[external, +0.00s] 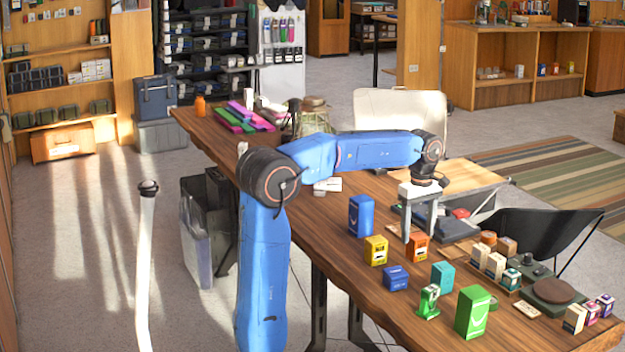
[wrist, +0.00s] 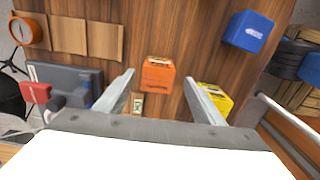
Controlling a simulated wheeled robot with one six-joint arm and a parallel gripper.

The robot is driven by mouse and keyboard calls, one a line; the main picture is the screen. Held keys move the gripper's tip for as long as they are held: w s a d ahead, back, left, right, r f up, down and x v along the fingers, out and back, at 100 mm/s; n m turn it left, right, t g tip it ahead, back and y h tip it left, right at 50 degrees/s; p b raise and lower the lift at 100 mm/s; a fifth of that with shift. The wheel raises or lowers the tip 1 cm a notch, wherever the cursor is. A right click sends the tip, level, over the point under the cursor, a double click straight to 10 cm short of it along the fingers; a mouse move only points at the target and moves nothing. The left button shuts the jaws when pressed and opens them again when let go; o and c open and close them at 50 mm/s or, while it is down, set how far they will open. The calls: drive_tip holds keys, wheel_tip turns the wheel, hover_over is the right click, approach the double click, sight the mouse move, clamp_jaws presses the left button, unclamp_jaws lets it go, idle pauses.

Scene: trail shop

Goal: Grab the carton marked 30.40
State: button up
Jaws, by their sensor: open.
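Several coloured cartons stand on the wooden table. An orange carton (external: 418,250) is beside my gripper's fingertips; it also shows in the wrist view (wrist: 157,76), between and just beyond the fingers. A yellow carton (external: 376,251) stands to its left, and in the wrist view (wrist: 217,97) it is partly behind the right finger. A tall blue carton (external: 361,217), a small blue one (external: 395,279), a teal one (external: 442,276) and a green one (external: 472,313) stand around. I cannot read 30.40 on any carton. My gripper (external: 420,236) is open, pointing down, and holds nothing.
A small tag (wrist: 138,104) lies near the orange carton. Small boxes (external: 495,265) and a dark round-topped item (external: 553,291) are at the right. A green and pink mat (external: 240,118) is at the table's far end. Bare wood lies between the cartons.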

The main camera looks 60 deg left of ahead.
sight(418, 235)
drive_tip(key=shift+w+a+f, duration=0.1)
drive_tip(key=shift+w+f, duration=0.05)
drive_tip(key=shift+f, duration=2.65)
drive_tip(key=shift+c, duration=0.4)
drive_tip(key=c, duration=1.3)
drive_tip(key=shift+o, duration=0.2)
drive_tip(key=shift+r, duration=0.15)
